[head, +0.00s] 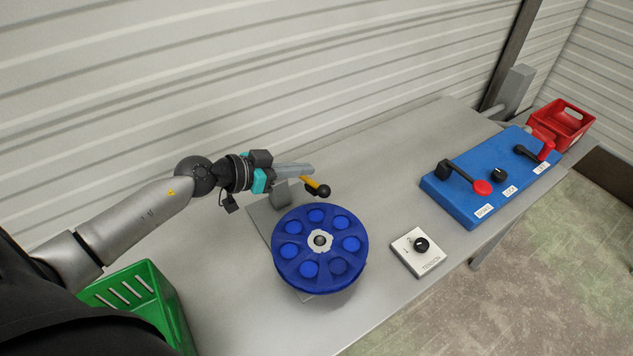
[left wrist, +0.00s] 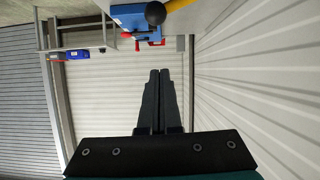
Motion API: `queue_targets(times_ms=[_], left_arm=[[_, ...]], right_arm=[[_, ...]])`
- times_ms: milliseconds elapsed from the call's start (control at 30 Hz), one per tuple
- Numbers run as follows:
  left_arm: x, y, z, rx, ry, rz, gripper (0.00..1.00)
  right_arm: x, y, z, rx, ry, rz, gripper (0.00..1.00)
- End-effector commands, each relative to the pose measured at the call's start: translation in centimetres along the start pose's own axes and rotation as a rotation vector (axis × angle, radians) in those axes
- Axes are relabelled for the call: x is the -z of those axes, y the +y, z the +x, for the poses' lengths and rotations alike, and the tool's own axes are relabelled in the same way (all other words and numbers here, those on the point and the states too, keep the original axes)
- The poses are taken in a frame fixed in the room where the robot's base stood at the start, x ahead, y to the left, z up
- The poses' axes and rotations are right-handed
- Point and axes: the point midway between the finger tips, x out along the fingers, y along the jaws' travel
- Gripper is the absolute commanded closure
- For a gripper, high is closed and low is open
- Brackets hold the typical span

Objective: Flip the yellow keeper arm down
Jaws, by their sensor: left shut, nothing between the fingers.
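The yellow keeper arm (head: 309,184) with a black ball knob (head: 324,191) is on a grey post (head: 281,193) behind the blue reel (head: 320,247). The arm points right, toward the reel's far edge; its base is partly hidden by my left gripper. My left gripper (head: 308,170) is shut and empty, its fingers just behind and above the yellow arm. I cannot tell whether they touch it. In the left wrist view the shut fingers (left wrist: 159,80) point forward, with the knob (left wrist: 155,13) and yellow arm (left wrist: 177,4) at the top edge. My right gripper is out of view.
A white tension dial box (head: 418,251) lies right of the reel. A blue control panel (head: 490,178) with levers and a red bin (head: 562,124) stand farther right. A green crate (head: 150,300) is at the lower left. The ribbed wall (head: 200,90) rises close behind the table.

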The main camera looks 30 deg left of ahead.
Motion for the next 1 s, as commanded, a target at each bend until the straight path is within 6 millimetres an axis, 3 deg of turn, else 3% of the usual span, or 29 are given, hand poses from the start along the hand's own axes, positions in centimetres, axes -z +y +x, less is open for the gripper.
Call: queue_targets(times_ms=[367,600,1000], left_arm=[[-0.5,0.0,5.2,0.000,0.000,-0.002,1.00],[-3.4,0.0,5.8,-0.001,0.000,-0.003,1.00],[-3.9,0.0,5.8,0.000,-0.001,0.000,1.00]], right_arm=[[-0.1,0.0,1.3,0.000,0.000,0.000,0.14],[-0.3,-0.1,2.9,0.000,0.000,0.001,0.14],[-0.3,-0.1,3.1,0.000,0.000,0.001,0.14]])
